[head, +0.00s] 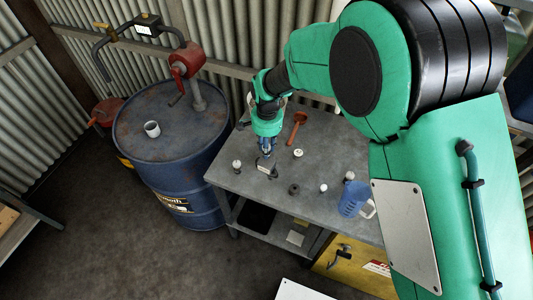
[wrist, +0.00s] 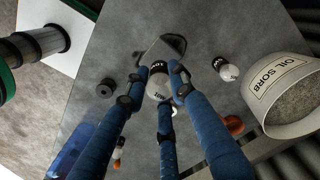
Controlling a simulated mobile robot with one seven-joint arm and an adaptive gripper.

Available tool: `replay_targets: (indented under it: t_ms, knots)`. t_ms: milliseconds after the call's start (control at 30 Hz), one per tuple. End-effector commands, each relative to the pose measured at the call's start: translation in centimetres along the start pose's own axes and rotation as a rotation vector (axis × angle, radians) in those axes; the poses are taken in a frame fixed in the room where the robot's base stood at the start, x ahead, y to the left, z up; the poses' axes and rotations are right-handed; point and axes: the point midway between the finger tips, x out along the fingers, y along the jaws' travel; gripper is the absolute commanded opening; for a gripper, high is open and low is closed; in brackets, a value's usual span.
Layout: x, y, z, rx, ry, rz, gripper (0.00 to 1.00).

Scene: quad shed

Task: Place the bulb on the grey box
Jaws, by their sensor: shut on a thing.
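My gripper (wrist: 160,84) is shut on a white rounded thing with dark print, which looks like the bulb (wrist: 158,88). The fingers hide part of it, and in the head view it cannot be made out. The grey box (wrist: 158,50) lies on the bench just beyond the bulb in the wrist view, partly covered by it. In the head view the box (head: 267,169) is just below my gripper (head: 266,150). I cannot tell whether bulb and box touch.
A pale bulb-like thing (wrist: 225,68) stands left of the box in the head view. A dark ring (head: 293,188), a white ball (head: 323,188), a blue jug (head: 354,199) and an orange-brown tool (head: 298,122) are on the grey bench (head: 240,183). A blue drum (head: 170,155) stands left.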

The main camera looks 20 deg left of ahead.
Motion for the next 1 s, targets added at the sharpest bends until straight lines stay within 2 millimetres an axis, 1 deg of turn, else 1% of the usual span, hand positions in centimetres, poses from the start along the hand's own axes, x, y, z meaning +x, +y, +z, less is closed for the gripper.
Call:
replay_targets:
  t_ms: [167, 433, 933, 967, 1000]
  knots:
    - [0.7, 0.0, 0.0, 0.000, -0.001, 0.001, 0.00]
    - [3.3, 0.0, 0.0, 0.000, -0.001, 0.001, 0.00]
    - [3.9, 0.1, 0.0, 0.000, 0.000, 0.000, 0.00]
    - [3.8, 0.0, 0.0, 0.000, 0.000, 0.000, 0.31]
    - [3.8, 0.0, 0.0, 0.000, 0.000, 0.000, 0.39]
